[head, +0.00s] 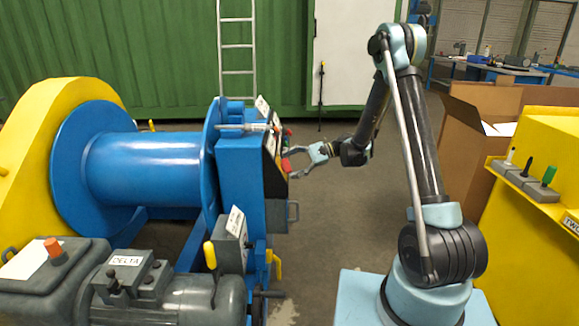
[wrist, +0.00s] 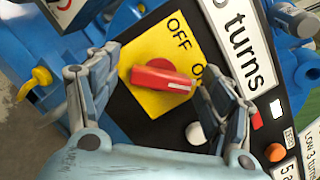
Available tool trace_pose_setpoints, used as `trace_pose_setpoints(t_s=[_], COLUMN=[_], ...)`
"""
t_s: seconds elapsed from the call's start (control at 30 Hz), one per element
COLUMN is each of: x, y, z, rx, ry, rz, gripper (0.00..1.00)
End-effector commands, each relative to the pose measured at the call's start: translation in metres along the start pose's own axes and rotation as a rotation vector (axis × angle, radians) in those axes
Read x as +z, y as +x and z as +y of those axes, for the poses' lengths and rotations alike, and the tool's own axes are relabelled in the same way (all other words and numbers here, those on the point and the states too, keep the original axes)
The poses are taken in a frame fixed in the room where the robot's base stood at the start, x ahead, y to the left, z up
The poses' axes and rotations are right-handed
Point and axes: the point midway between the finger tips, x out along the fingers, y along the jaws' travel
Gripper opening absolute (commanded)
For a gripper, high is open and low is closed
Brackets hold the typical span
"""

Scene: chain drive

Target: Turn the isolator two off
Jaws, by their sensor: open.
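A red rotary knob (wrist: 163,78) sits on a yellow plate (wrist: 150,101) marked OFF, with a second marking starting with O partly hidden by a finger. The knob's long side runs toward that second marking, with OFF above it. In the head view a red knob (head: 287,165) shows on the side of the blue housing. My gripper (wrist: 160,70) is open, with one finger on each side of the knob in the picture; I cannot tell whether they touch it. In the head view my gripper (head: 292,165) faces the panel from the right. No label naming isolator two is readable.
A white "turns" label (wrist: 240,45) and small white (wrist: 196,133) and orange (wrist: 275,152) buttons lie beside the plate. A yellow handle (wrist: 35,80) shows at left. The blue drum machine (head: 145,168) stands left of my arm; a yellow cabinet (head: 530,220) stands right.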

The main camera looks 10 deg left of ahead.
Motion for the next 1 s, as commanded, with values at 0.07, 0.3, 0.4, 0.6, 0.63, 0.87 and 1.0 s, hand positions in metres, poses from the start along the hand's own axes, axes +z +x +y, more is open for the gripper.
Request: trace_pose_setpoints(t_s=[0.07, 0.3, 0.4, 0.6, 0.63, 0.87, 1.0], x=[0.0, 0.0, 0.0, 0.0, 0.0, -0.001, -0.001], y=[0.001, 0.001, 0.001, 0.008, 0.006, -0.001, -0.002], z=[0.0, 0.0, 0.0, -0.003, -0.002, 0.0, 0.001], rx=[0.0, 0.001, 0.001, 0.003, 0.002, 0.01, 0.027], ry=[0.0, 0.0, 0.0, -0.001, -0.002, -0.044, -0.114], rz=[0.0, 0.0, -0.001, -0.001, -0.001, 0.002, 0.002], gripper=[0.74, 0.61, 0.38, 0.3, 0.3, 0.3, 0.3])
